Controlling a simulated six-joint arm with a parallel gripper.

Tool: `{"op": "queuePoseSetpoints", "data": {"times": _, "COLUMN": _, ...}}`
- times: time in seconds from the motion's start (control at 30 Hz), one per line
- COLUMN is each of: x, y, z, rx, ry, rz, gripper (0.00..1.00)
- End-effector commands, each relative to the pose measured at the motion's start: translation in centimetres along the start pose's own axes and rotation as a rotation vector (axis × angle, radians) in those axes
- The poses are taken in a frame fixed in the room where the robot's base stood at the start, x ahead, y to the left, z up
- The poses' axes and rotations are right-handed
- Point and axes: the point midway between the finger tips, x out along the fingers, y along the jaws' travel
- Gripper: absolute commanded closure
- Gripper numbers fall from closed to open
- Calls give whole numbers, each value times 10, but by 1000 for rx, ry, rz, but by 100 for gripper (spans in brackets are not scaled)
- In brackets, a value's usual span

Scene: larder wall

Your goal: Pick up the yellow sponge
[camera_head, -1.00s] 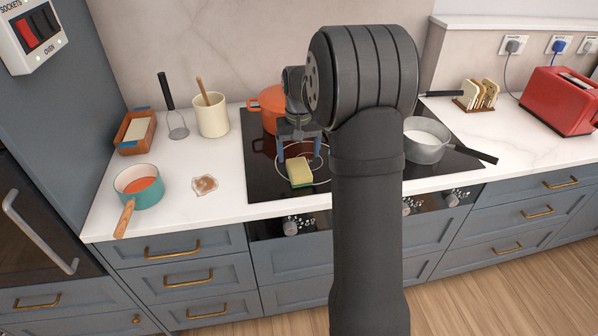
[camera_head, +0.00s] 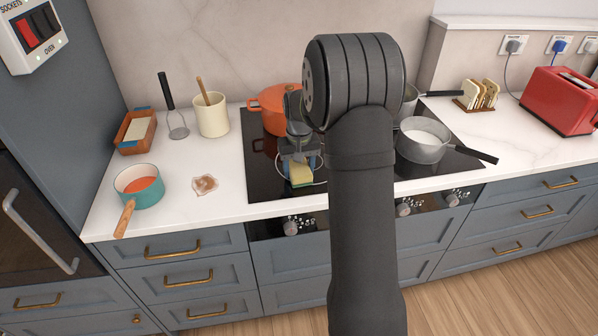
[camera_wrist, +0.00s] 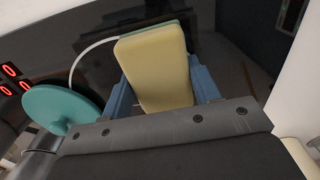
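The yellow sponge (camera_head: 301,174), with a green layer on one face, is on the black hob near its front edge. My gripper (camera_head: 301,165) is right above and around it, pointing down, with blue fingers. In the wrist view the sponge (camera_wrist: 155,68) lies between the two fingers of my gripper (camera_wrist: 163,90), one on each side. The fingers look spread wider than the sponge, so the gripper appears open. Whether either finger touches the sponge is hard to tell.
An orange pot (camera_head: 272,105) stands close behind my gripper. A grey saucepan (camera_head: 422,148) with pale contents is on the hob's right. A red toaster (camera_head: 560,100) is far right.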

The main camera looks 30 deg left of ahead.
Motion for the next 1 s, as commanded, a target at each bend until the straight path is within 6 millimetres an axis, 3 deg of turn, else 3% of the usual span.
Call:
{"op": "queuePoseSetpoints", "data": {"times": 0.07, "x": 0, "y": 0, "z": 0, "rx": 0, "ry": 0, "rz": 0, "gripper": 66}}
{"op": "queuePoseSetpoints", "data": {"times": 0.43, "x": -5, "y": 0, "z": 0, "rx": 0, "ry": 0, "rz": 0, "gripper": 66}}
{"op": "queuePoseSetpoints", "data": {"times": 0.7, "x": -42, "y": 0, "z": -1, "rx": 0, "ry": 4, "rz": 0, "gripper": 66}}
{"op": "queuePoseSetpoints", "data": {"times": 1.0, "x": -82, "y": 56, "z": 40, "rx": 4, "ry": 2, "rz": 1, "gripper": 66}}
